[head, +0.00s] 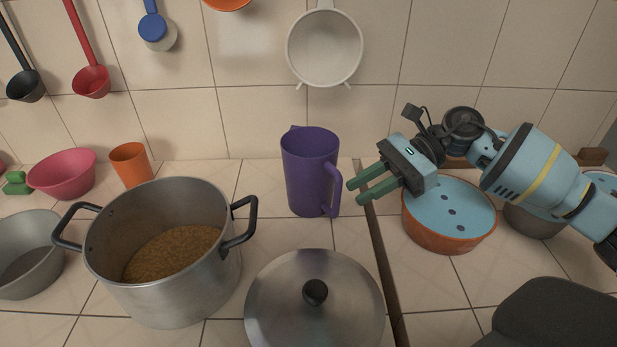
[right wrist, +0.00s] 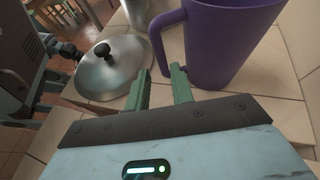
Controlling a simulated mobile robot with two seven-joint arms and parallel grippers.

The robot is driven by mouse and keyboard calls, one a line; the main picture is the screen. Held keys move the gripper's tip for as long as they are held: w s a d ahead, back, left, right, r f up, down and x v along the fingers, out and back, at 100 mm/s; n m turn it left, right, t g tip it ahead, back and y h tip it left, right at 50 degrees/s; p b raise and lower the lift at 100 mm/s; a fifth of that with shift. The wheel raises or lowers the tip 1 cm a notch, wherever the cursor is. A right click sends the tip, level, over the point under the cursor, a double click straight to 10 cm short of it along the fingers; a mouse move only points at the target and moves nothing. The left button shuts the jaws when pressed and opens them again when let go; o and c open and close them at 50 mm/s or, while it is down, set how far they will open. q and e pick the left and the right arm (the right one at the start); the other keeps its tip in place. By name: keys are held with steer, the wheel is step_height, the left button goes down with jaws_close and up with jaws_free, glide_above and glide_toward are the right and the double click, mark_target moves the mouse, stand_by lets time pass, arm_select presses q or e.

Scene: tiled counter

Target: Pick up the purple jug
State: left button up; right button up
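The purple jug (head: 311,172) stands upright on the tiled counter, near the back wall, with its handle on the right side. In the right wrist view the jug (right wrist: 222,45) is just ahead of the fingers, and its handle (right wrist: 158,40) is on the left. My right gripper (head: 357,191) comes in from the right, with its green fingers pointing at the handle. In the right wrist view the fingers (right wrist: 162,86) are apart with nothing between them, and the handle is just beyond the tips. My left gripper is not in the head view.
A large steel pot (head: 170,290) with brown contents stands left of the jug, and a steel lid (head: 270,310) lies in front. An orange cup (head: 131,165) is behind the pot. An orange pot with a blue top (head: 450,212) sits below my right arm. Utensils hang on the wall.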

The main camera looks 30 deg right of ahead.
mark_target(340, 199)
steer(key=shift+a, duration=0.35)
steer(key=shift+x, duration=0.85)
steer(key=shift+w+a+f+p, duration=0.15)
steer(key=shift+a+f+p, duration=0.05)
steer(key=shift+a+p, duration=0.3)
steer(key=p+x, duration=0.1)
steer(key=x, duration=0.2)
steer(key=shift+w+a, duration=0.15)
steer(key=shift+a+f, duration=0.25)
steer(key=shift+a, duration=0.05)
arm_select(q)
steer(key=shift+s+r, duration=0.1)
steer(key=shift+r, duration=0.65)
arm_select(e)
steer(key=shift+a+f, duration=0.1)
jaws_close()
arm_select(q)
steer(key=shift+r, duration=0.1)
